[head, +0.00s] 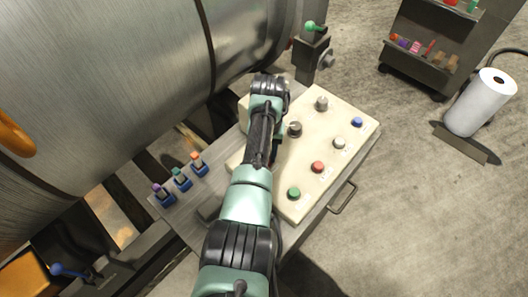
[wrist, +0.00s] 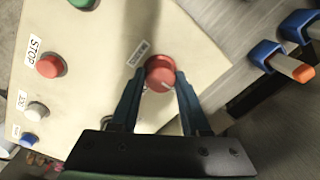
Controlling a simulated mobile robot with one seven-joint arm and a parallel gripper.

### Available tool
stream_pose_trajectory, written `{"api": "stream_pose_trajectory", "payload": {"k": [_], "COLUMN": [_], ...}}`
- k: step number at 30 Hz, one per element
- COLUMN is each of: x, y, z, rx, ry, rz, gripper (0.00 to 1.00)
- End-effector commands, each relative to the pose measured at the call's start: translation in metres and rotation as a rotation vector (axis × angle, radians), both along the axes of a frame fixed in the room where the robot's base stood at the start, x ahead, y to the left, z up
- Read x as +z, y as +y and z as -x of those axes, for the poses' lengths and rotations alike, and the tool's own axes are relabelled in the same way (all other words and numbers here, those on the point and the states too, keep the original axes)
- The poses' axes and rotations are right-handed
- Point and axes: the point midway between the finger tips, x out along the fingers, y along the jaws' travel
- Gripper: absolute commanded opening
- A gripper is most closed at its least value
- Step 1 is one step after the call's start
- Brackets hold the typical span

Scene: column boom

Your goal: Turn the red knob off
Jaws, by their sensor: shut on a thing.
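The red knob (wrist: 160,75) stands on the cream control panel and shows in the wrist view between my gripper's two blue fingers. A pale pointer line shows on its face, towards the lower right. My gripper (wrist: 159,84) is shut on the red knob, one finger on each side. In the head view my arm covers the knob and the gripper's fingertips. The cream control panel (head: 349,102) lies under my arm. A label next to the knob is too blurred to read.
Red STOP button (wrist: 49,66), green button (head: 294,193), white button (head: 339,143), blue button (head: 357,122) and dark knobs (head: 295,129) stand close by on the panel. Orange-tipped item in a blue holder (head: 198,160) is to the left. A large metal drum (head: 110,70) rises behind.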

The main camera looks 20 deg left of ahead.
Motion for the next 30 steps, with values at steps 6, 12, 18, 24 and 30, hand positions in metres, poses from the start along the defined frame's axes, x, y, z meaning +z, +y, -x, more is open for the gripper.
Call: {"api": "stream_pose_trajectory", "payload": {"k": [6, 12, 18, 24, 30], "x": [0.001, 0.001, 0.011, 0.048, 0.092], "y": [0.000, 0.000, 0.000, -0.001, -0.003], "z": [-0.001, 0.000, -0.001, -0.002, -0.003], "rx": [0.001, 0.000, 0.000, 0.000, 0.000], "ry": [-0.002, -0.001, -0.004, -0.007, -0.007], "rz": [-0.001, 0.000, -0.001, -0.001, -0.002], "gripper": [0.76, 0.76, 0.76, 0.76, 0.76]}}
